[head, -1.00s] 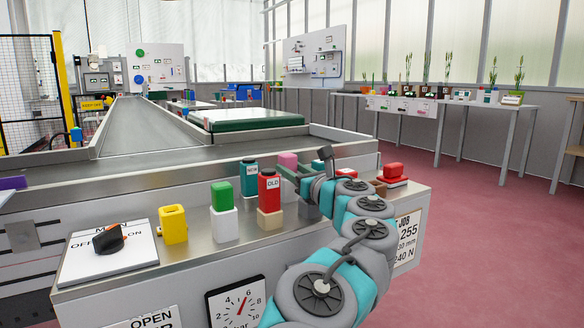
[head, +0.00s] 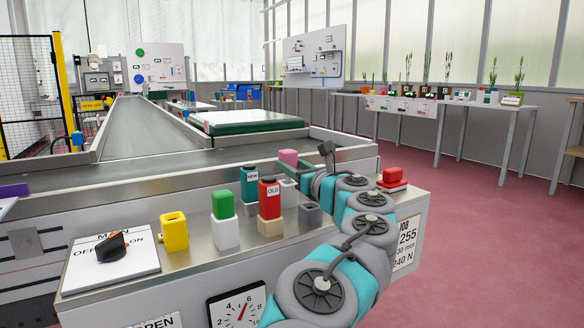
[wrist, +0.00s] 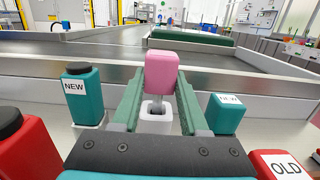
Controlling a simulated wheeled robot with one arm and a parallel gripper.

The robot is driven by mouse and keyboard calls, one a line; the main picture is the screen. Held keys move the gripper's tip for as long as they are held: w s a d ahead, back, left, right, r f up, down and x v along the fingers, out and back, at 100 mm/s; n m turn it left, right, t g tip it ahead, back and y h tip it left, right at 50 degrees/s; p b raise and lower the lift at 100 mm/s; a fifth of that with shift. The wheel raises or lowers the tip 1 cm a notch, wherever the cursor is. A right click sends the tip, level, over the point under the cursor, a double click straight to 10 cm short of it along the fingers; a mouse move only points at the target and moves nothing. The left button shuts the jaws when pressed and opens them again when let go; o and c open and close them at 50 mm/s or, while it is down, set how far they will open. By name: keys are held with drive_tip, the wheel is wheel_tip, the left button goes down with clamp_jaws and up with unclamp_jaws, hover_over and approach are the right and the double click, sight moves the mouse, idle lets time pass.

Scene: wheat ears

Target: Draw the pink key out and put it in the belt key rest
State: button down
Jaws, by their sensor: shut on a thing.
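The pink key (wrist: 161,72) is between the two green fingers of my gripper (wrist: 160,92) in the wrist view, and the gripper is shut on it. Its grey shank points down at a white socket block (wrist: 157,115); I cannot tell whether the tip is still inside. In the head view the pink key (head: 288,156) is upright above the white block (head: 289,190), behind the red OLD key (head: 269,193). My fingers are mostly hidden there.
Teal NEW keys stand left (wrist: 82,95) and right (wrist: 227,112) of my fingers. The red OLD key is close by. A green key (head: 222,203) and yellow block (head: 174,230) stand left, a red button (head: 393,175) right. The conveyor lies behind.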

drive_tip(key=shift+r+p, duration=0.8)
drive_tip(key=shift+r, duration=0.5)
drive_tip(key=shift+b, duration=0.55)
idle(1.1)
drive_tip(key=shift+f+b, duration=1.1)
drive_tip(key=shift+f, duration=1.45)
drive_tip(key=shift+c, duration=1.7)
unclamp_jaws()
drive_tip(key=shift+f, duration=0.1)
drive_tip(key=shift+v, duration=3.9)
drive_tip(key=shift+a, duration=0.1)
